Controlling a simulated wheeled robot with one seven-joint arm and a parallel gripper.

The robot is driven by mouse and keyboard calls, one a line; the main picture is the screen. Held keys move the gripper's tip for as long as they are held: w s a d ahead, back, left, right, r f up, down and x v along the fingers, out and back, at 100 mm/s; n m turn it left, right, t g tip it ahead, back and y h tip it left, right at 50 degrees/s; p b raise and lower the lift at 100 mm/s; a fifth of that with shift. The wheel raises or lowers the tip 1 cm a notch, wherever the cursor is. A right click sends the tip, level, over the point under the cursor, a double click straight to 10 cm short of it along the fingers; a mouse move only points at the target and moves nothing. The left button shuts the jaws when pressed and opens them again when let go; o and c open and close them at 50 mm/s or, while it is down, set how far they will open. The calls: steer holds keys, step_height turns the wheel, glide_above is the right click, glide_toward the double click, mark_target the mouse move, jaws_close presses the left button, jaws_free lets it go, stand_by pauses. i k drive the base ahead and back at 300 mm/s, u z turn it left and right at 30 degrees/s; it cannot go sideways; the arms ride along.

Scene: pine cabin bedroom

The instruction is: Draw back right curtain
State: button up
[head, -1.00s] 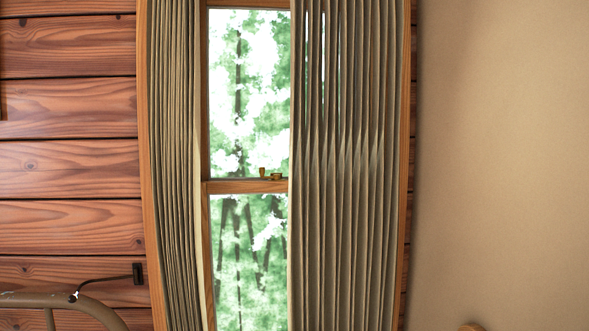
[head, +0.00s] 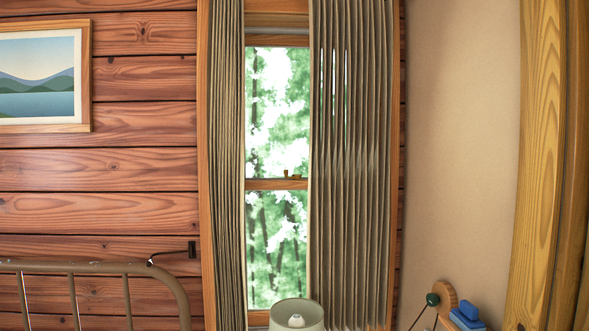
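The right curtain (head: 350,200) is a pleated grey-beige panel hanging over the right part of the window (head: 277,110). Its left edge hangs near the middle of the window opening, and thin slits of light show through its upper folds. The left curtain (head: 228,180) is bunched narrowly at the window's left side. Bare glass shows between the two curtains. My gripper is not in view.
A lampshade (head: 297,314) stands below the window. A metal bed frame (head: 95,268) is at lower left, under a framed picture (head: 40,75). A wooden post (head: 541,160) rises at right. Blue items (head: 466,318) sit at lower right.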

mark_target(315, 6)
steer(key=u, duration=0.3)
steer(key=i, duration=1.7)
